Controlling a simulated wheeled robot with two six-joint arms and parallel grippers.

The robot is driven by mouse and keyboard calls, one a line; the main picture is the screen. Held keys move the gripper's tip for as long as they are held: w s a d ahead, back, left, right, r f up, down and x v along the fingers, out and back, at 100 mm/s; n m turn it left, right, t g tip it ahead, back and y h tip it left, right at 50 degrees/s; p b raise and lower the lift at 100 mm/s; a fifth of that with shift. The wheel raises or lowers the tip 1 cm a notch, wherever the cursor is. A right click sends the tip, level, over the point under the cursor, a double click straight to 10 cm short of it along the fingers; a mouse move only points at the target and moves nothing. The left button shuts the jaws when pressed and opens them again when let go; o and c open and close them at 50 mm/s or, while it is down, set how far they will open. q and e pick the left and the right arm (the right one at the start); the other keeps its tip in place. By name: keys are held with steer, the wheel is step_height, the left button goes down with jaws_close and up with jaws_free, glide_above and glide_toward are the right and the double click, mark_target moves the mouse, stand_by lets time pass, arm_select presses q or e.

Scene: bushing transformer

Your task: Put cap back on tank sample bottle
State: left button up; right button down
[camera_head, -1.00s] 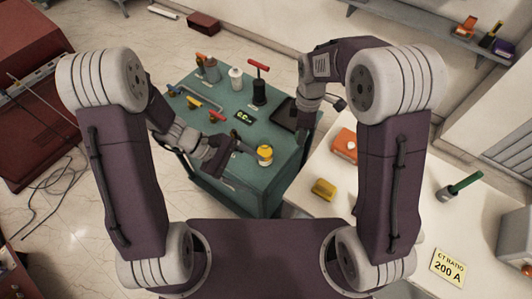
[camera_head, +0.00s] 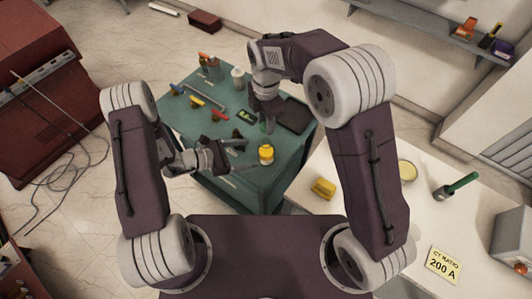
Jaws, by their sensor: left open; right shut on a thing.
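A small bottle with yellow on its upper part (camera_head: 266,153) stands on the teal table near its front edge. I cannot tell whether its mouth is capped. My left gripper (camera_head: 240,154) is open just left of this bottle, its fingers pointing toward it and apart from it. My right gripper (camera_head: 267,118) is above the table behind the bottle, shut on a small grey-green thing (camera_head: 267,127). The thing is mostly hidden by the fingers, so I cannot tell whether it is the cap.
The teal table (camera_head: 255,186) also holds a dark tray (camera_head: 297,116) at right, a white bottle (camera_head: 238,77) at the back, and several coloured-handled tools (camera_head: 207,101) at left. A white counter (camera_head: 410,228) at right carries a yellow block (camera_head: 323,188) and a green-handled tool (camera_head: 457,186).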

arm_select(q)
steer(key=x, duration=1.1)
steer(key=shift+f, duration=0.15)
jaws_close()
arm_select(e)
glide_above(266, 141)
steer(key=shift+f, duration=2.5)
